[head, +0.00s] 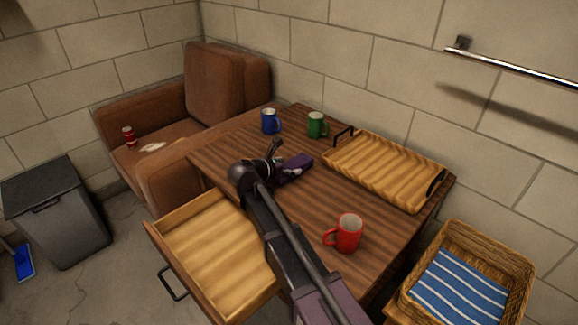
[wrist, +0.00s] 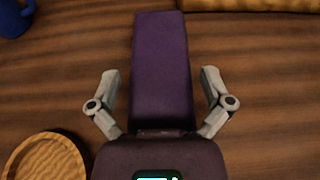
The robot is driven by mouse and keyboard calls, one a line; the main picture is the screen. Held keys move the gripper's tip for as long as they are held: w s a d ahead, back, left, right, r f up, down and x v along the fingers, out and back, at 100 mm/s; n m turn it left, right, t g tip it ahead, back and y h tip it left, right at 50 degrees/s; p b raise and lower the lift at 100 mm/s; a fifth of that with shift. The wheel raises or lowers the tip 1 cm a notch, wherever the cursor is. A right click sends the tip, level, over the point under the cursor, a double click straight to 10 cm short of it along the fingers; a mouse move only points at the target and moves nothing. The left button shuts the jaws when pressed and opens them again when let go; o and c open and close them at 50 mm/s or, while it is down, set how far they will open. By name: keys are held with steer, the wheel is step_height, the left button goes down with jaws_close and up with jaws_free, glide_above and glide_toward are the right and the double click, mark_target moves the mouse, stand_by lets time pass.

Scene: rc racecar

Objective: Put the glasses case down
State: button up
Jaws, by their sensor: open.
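The glasses case is a long purple box (head: 299,162) that appears to lie on the brown wooden table (head: 225,152), near its middle. In the wrist view the case (wrist: 160,65) runs straight up from between my fingers. My gripper (wrist: 160,80) is open, with one grey finger on each side of the case and a visible gap to both. In the head view my gripper (head: 285,173) is at the near end of the case, and my arm hides part of the table there.
A blue mug (head: 269,121) and green mug (head: 316,125) stand behind, a red mug (head: 348,233) in front. A ribbed wooden tray (head: 385,168) lies at right. An open drawer (head: 215,250) juts out at left. A round wooden piece (wrist: 45,158) shows in the wrist view.

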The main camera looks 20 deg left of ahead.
steer(key=shift+r, duration=0.15)
steer(key=shift+s+a+r+p, duration=0.2)
steer(key=shift+s+r+p, duration=0.1)
steer(key=shift+s+p, duration=0.15)
steer(key=p+v, duration=0.4)
steer(key=v, duration=0.7)
steer(key=shift+f, duration=0.1)
